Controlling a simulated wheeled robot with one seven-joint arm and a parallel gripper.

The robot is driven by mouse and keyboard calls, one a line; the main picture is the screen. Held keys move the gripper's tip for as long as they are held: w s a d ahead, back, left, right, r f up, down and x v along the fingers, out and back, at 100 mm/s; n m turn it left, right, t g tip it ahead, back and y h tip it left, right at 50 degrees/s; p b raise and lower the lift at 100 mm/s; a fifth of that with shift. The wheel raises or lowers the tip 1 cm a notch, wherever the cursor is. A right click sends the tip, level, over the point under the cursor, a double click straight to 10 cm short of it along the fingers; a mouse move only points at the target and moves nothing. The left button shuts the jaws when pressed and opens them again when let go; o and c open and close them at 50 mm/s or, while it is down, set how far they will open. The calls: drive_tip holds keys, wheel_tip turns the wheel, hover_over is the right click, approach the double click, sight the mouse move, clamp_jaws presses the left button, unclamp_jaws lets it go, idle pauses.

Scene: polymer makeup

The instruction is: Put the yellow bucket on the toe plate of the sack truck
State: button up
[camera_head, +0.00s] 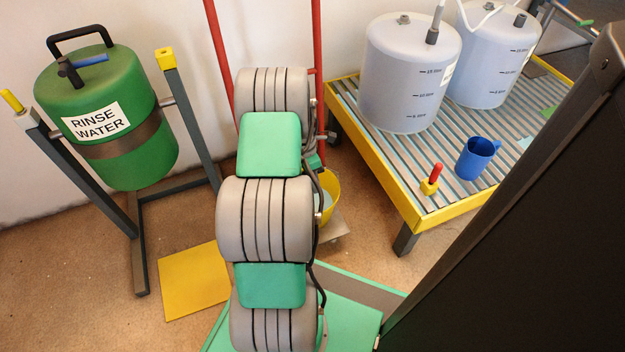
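The yellow bucket (331,188) shows only in part, to the right of my arm's links, which hide its left side. The sack truck (317,90) has red uprights and stands by the wall behind my arm. A piece of grey plate (335,234), apparently its toe plate, shows just below the bucket. I cannot tell whether the bucket rests on this plate or is above it. My gripper is hidden behind my own arm, so its hold on the bucket cannot be seen.
A yellow square (193,281) lies on the floor at left. A green rinse-water drum (140,160) hangs in a grey frame. At right, a low yellow-edged slatted platform (440,213) carries two white tanks (410,75), a blue mug (475,160) and a red-handled item (433,178).

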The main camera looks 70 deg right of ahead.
drive_tip(key=shift+o, duration=0.5)
drive_tip(key=r+p, duration=0.2)
drive_tip(key=r, duration=0.1)
drive_tip(key=w+r+p, duration=0.1)
drive_tip(key=r+p, duration=0.1)
drive_tip(key=r, duration=0.2)
drive_tip(key=w+r+p, duration=0.1)
drive_tip(key=r+p, duration=0.1)
drive_tip(key=r, duration=0.2)
drive_tip(key=shift+d, duration=0.3)
drive_tip(key=shift+w+r, duration=0.1)
drive_tip(key=shift+r, duration=0.35)
drive_tip(key=w+a+r+m+t+h, duration=0.1)
drive_tip(key=w+a+r+m, duration=0.1)
drive_tip(key=w+a+r, duration=0.55)
drive_tip(key=w+a+r+m+t, duration=0.15)
drive_tip(key=w+a+r, duration=0.35)
drive_tip(key=w+a, duration=0.6)
drive_tip(key=s+a+r+m, duration=0.1)
drive_tip(key=s+a, duration=0.1)
drive_tip(key=a, duration=0.7)
drive_tip(key=s+a+r+m+t, duration=0.1)
drive_tip(key=s+a+r+m, duration=0.1)
drive_tip(key=a, duration=0.7)
drive_tip(key=s+a+r+m, duration=0.1)
drive_tip(key=s+a+m, duration=0.1)
drive_tip(key=a, duration=0.7)
drive_tip(key=shift+s+a+r+t+y, duration=0.15)
drive_tip(key=shift+s+a+t+y, duration=0.1)
drive_tip(key=shift+s+t+y, duration=0.15)
